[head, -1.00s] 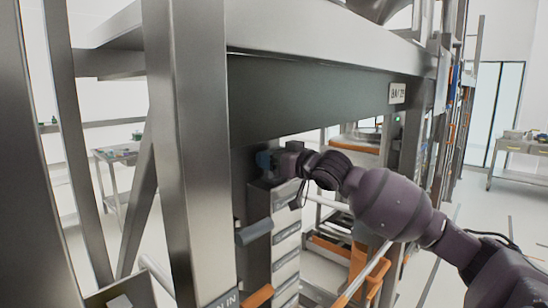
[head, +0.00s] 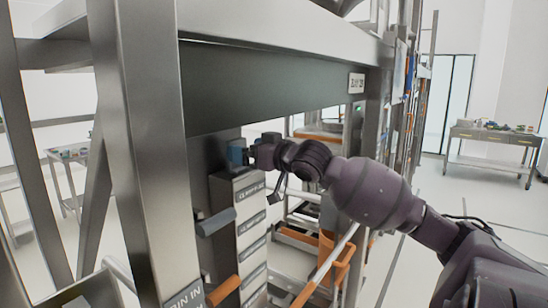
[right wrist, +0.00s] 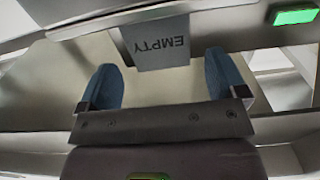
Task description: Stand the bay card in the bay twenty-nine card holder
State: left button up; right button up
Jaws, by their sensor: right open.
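My right gripper (right wrist: 163,85) is open, its two blue fingers apart with nothing held between them. A grey card marked EMPTY (right wrist: 155,42) appears upside down in the right wrist view, just beyond and between the fingertips, touching neither. Its far end meets a grey ledge (right wrist: 110,14); I cannot tell if that is a holder. In the head view the gripper (head: 238,153) is above the labelled drawer stack (head: 240,192), under the rack's dark beam. The card is not distinguishable there. A plate reading BAY 29 (head: 356,82) is on the beam's right end. My left gripper is not in view.
A thick steel rack post (head: 140,150) stands left of the drawer stack. Orange (head: 222,290) and grey (head: 215,222) handles stick out beside the stack. A green light (right wrist: 295,17) shows in the right wrist view. A workbench (head: 490,150) stands far right, with open floor before it.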

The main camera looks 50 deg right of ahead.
jog(key=s, duration=0.7)
jog(key=shift+s+d+b, duration=0.3)
jog(key=shift+s+b, duration=0.05)
jog(key=shift+b, duration=0.1)
jog(key=s+f+m+g+h, duration=0.1)
jog(key=s+f+g+h, duration=0.1)
jog(key=f, duration=1.4)
jog(key=s+f+m+g+h, duration=0.1)
jog(key=s+f, duration=0.2)
jog(key=f, duration=1.3)
jog(key=s+a+f+g, duration=0.1)
jog(key=s+a+f, duration=0.2)
jog(key=a+f, duration=0.4)
jog(key=s+a+f+n+g, duration=0.1)
jog(key=s+a+f, duration=0.2)
jog(key=a+f, duration=0.4)
jog(key=s+a+f+n+g+y, duration=0.1)
jog(key=s+a+f, duration=0.2)
jog(key=a+f, duration=0.4)
jog(key=shift+a+f, duration=0.25)
jog(key=shift+a, duration=0.4)
jog(key=shift+w+f+b, duration=0.2)
jog(key=shift+f+b, duration=0.15)
jog(key=shift+b, duration=0.25)
